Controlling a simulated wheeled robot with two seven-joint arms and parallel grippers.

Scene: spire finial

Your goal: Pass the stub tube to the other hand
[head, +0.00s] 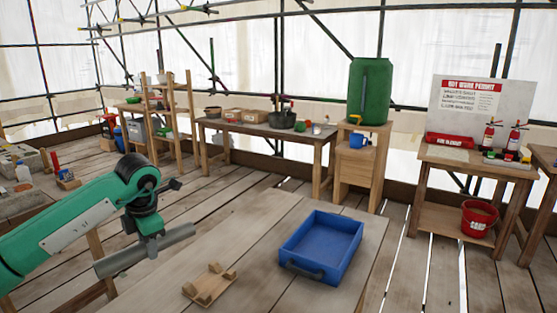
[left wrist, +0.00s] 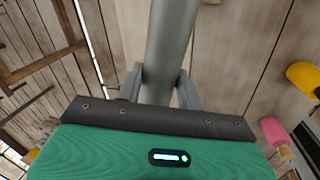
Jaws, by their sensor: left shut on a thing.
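The stub tube (head: 120,263) is a plain grey cylinder. In the head view it is held roughly level above the left end of the wooden table, its right end a little higher. My left gripper (head: 152,248) is shut on it near its middle. In the left wrist view the tube (left wrist: 168,45) runs up between the two grey fingers of the left gripper (left wrist: 160,88), which grip its sides. My right gripper is in neither view.
A blue tray (head: 345,262) and a small wooden cradle with pegs (head: 205,288) are on the table (head: 255,240). The tabletop between them is bare. Behind stand a workbench (head: 265,130), a green water barrel (head: 370,90) and a red bucket (head: 478,220).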

